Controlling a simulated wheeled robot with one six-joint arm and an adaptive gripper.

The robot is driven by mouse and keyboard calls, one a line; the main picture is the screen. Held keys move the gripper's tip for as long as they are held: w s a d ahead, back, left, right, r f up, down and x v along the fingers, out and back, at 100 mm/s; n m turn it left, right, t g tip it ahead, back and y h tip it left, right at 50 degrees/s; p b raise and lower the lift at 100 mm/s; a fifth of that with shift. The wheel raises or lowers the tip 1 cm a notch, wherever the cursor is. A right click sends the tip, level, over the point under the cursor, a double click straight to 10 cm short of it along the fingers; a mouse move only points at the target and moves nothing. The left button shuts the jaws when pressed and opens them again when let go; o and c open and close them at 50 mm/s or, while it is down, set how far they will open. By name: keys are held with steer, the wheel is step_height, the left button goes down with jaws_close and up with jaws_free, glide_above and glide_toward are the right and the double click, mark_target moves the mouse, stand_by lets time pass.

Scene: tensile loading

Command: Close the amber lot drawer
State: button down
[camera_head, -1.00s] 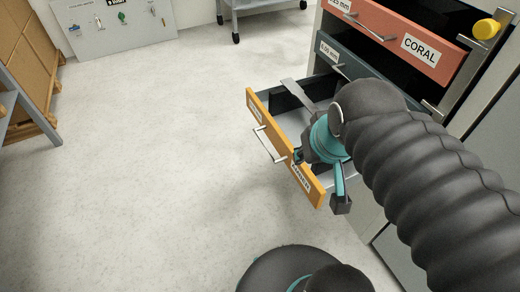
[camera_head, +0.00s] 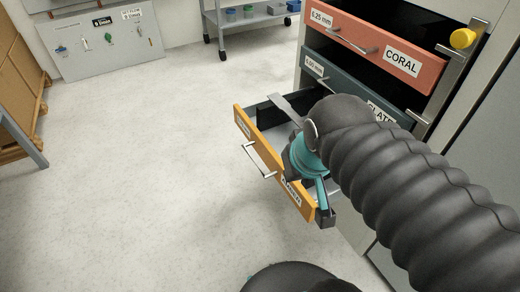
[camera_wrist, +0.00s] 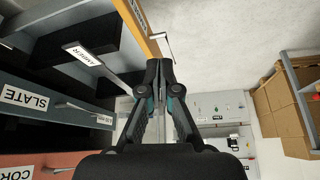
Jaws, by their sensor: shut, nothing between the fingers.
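The amber drawer (camera_head: 262,158) is pulled out of the cabinet, below the slate drawer (camera_head: 355,88). Its orange front carries a silver bar handle (camera_head: 258,161) and a partly hidden label. In the wrist view the amber front (camera_wrist: 137,22) runs along the top, with its handle (camera_wrist: 167,48) just right of the fingertips. My gripper (camera_wrist: 158,75) is shut and empty. In the head view, my teal and dark wrist parts cover the drawer's right part and hide its inside there. I cannot tell whether the fingers touch the drawer.
The coral drawer (camera_head: 385,50) above is also partly out, and a yellow knob (camera_head: 462,38) is on the cabinet's right side. A grey strip (camera_head: 284,106) crosses the amber drawer's far end. The floor (camera_head: 130,190) at left is clear. A cart (camera_head: 250,22) stands behind.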

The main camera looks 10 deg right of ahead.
steer(key=w+a+f+n+g+h+b, duration=0.1)
steer(key=w+a+f+n+b, duration=0.2)
steer(key=w, duration=0.4)
steer(key=w+a+f+n+g+b, duration=0.1)
steer(key=w+a+f+n+g, duration=0.15)
steer(key=w+a+n, duration=0.35)
steer(key=w+a+f+n+g+h+b, duration=0.1)
steer(key=w+a+f+n+b, duration=0.2)
steer(key=w, duration=0.5)
steer(key=w+r+n+h, duration=0.2)
steer(key=w+r+n, duration=0.2)
steer(key=w+n, duration=0.25)
steer(key=n+b, duration=0.2)
glide_toward(256, 142)
steer(key=a+f, duration=0.3)
steer(key=f, duration=0.1)
steer(key=d, duration=0.2)
steer(key=shift+d+f+t, duration=0.25)
steer(key=shift+d+f, duration=0.1)
steer(key=shift+d, duration=0.05)
steer(key=shift+w+d, duration=0.15)
steer(key=shift+d, duration=0.45)
steer(key=shift+d+r, duration=0.1)
